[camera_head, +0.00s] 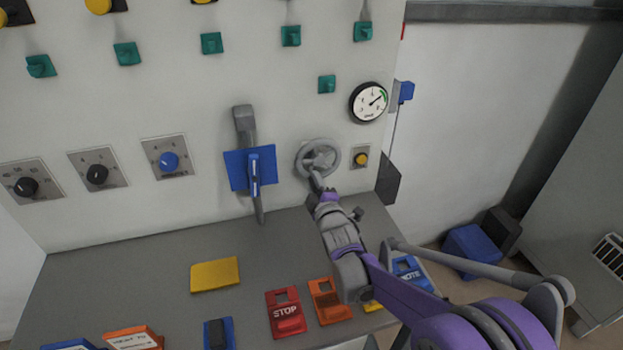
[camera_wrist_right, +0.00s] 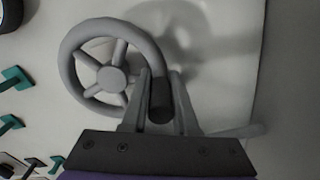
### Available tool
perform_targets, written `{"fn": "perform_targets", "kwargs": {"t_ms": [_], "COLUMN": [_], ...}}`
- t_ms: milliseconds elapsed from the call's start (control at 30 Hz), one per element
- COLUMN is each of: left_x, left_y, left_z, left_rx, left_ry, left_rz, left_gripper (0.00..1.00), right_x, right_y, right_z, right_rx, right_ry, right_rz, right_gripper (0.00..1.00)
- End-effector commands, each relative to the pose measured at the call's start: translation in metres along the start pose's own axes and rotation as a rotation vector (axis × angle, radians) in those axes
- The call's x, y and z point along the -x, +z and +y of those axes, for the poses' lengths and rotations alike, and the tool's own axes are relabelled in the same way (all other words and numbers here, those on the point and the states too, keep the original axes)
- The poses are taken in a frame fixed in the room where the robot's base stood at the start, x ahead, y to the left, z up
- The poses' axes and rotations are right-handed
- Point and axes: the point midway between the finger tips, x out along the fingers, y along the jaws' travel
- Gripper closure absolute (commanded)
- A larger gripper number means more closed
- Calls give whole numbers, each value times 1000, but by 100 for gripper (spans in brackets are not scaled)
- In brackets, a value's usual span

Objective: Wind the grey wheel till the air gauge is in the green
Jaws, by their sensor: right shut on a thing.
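The grey wheel (camera_head: 305,160) is mounted on the pale panel, right of the blue lever plate. In the right wrist view the wheel (camera_wrist_right: 72,45) shows its spokes and hub, with a dark handle (camera_wrist_right: 160,103) at its lower right rim. My right gripper (camera_head: 316,182) is at the wheel's lower edge. In the wrist view its two fingers (camera_wrist_right: 161,95) are shut on the dark handle. The round air gauge (camera_head: 369,102) is above and right of the wheel. Its needle points up and right, towards the green arc; I cannot tell whether it lies inside it. My left gripper is not in view.
A blue lever plate (camera_head: 237,170) is left of the wheel and a yellow button (camera_head: 361,159) close on its right. Dials and green switches line the panel. The grey shelf holds a yellow pad (camera_head: 215,275) and red STOP block (camera_head: 286,313).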

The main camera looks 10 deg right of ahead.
Motion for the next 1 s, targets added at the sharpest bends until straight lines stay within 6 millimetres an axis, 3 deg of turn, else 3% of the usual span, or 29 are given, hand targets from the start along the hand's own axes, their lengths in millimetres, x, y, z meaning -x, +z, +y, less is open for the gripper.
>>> {"fn": "perform_targets", "kwargs": {"t_ms": [267,300,467,800,1000], "left_x": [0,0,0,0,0], "left_y": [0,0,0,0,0], "left_z": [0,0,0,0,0], "left_rx": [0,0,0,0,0], "left_ry": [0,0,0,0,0], "left_rz": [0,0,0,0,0], "left_gripper": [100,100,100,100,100], "right_x": [1,1,1,3,33], "right_y": [0,0,0,0,0], "right_z": [-2,-2,-2,-1,0], "right_rx": [0,0,0,0,1], "right_ry": [-6,-6,-4,-2,-2], "right_rz": [-2,-2,-1,-1,-1], "right_gripper": [100,71,44,44,44]}}
